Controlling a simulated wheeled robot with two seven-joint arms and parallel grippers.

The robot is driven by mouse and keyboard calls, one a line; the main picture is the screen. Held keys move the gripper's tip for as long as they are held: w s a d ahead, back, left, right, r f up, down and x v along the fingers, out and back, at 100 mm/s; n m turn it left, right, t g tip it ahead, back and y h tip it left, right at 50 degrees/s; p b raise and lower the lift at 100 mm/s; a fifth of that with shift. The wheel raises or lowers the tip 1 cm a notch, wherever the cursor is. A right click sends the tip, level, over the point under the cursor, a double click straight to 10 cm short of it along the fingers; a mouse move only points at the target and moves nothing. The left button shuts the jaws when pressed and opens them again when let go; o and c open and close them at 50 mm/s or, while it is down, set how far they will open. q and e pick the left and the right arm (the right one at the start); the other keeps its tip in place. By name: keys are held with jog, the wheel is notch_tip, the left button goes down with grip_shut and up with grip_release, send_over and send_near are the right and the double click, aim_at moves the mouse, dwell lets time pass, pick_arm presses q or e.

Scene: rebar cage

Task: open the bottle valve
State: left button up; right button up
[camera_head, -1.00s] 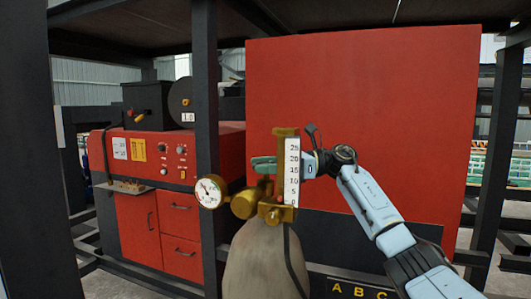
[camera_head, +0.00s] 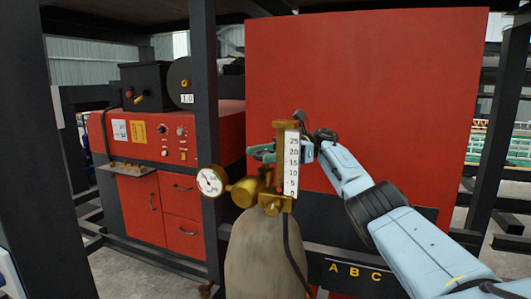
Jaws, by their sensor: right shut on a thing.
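A grey gas bottle (camera_head: 262,262) stands upright in the middle foreground. Its brass regulator (camera_head: 246,192) carries a round white dial gauge (camera_head: 211,181) on the left and an upright white flow scale (camera_head: 291,164) on the right. My right gripper (camera_head: 264,153) reaches in from the right, behind the scale, at the top of the bottle's fittings. Greenish finger parts show left of the scale. It is shut on the bottle valve, which is mostly hidden behind the scale and brass parts. My left gripper is not in view.
A dark upright post (camera_head: 206,130) stands just left of the bottle. A red welding machine (camera_head: 160,150) with drawers and knobs is behind it at left. A large red panel (camera_head: 380,85) fills the background, with a dark board lettered A B C (camera_head: 356,271) below.

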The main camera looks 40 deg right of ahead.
dwell(0.5)
jog(key=o, duration=1)
jog(key=shift+c, duration=0.2)
